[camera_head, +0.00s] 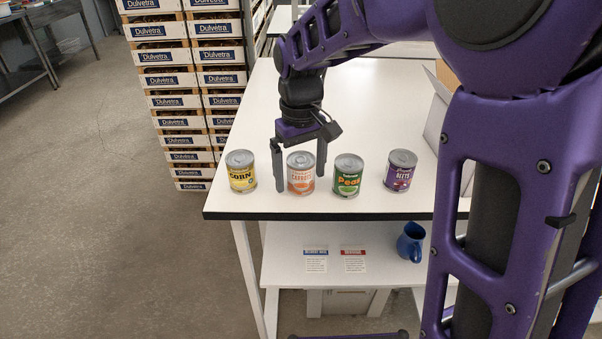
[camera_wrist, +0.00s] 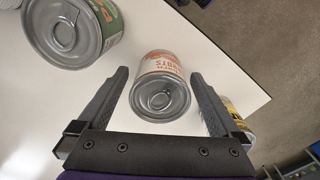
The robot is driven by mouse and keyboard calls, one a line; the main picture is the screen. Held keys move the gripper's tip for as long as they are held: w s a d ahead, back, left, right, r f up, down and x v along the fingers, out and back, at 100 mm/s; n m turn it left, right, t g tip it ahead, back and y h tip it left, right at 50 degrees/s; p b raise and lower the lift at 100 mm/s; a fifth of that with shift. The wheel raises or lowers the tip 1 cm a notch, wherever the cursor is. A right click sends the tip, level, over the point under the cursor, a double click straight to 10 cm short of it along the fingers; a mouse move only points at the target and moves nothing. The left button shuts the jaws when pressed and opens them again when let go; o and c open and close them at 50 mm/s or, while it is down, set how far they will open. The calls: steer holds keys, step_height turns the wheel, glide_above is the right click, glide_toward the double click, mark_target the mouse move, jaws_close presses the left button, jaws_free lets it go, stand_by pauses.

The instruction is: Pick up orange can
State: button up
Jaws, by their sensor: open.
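The orange can (camera_head: 300,176) has a white and orange carrots label and stands upright on the white table, second from the left in a row of cans. My gripper (camera_head: 307,182) points down at it and is open, with one finger on each side of the can in the head view. In the wrist view the orange can (camera_wrist: 160,86) shows between and just beyond the fingertips (camera_wrist: 160,76), with visible gaps on both sides. Whether the fingers reach down beside the can is hard to tell.
A yellow corn can (camera_head: 241,172) stands close on the left, and a green peas can (camera_head: 347,175) close on the right. A purple beets can (camera_head: 400,171) stands further right. A blue mug (camera_head: 410,243) sits on the lower shelf.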

steer(key=c, duration=1.5)
